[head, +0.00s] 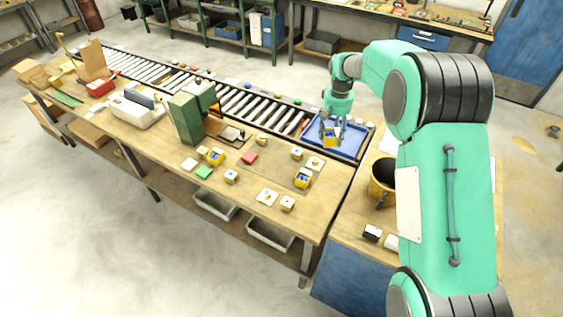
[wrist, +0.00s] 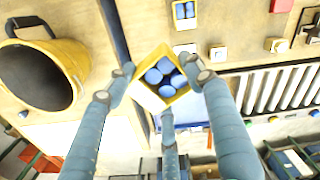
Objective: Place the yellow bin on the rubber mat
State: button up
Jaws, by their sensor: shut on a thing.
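A small yellow bin (head: 330,141) hangs in my gripper (head: 332,122), over the blue tray (head: 350,154) at the near end of the roller conveyor. In the wrist view the bin (wrist: 143,96) holds several blue round pieces, and the fingers of my gripper (wrist: 165,74) close around its sides. The bin looks tilted in that view. I cannot tell whether it touches the tray. A second yellow bin with blue pieces (head: 303,178) stands on the workbench; a third (head: 216,156) is farther left. I cannot pick out a rubber mat for certain.
A yellow bucket (head: 378,190) stands on the right bench and fills the left of the wrist view (wrist: 70,55). Small blocks, a red piece (head: 249,157) and a green piece (head: 204,173) lie on the workbench. A green box-like device (head: 186,118) stands beside the conveyor (head: 245,102).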

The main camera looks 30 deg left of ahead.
jog(key=s+a+f+n+p, duration=0.1)
jog(key=s+a, duration=0.2)
jog(key=a, duration=0.6)
jog(key=s+a+f+n, duration=0.1)
jog(key=s+a, duration=0.2)
jog(key=a, duration=0.6)
send_over(284, 174)
notch_tip(284, 174, down, 11)
jog(key=shift+w+f, duration=0.15)
jog(key=shift+f, duration=0.5)
jog(key=shift+f, duration=0.15)
jog(key=shift+f, duration=2.8)
jog(key=shift+f, duration=2.05)
jog(key=shift+f, duration=0.15)
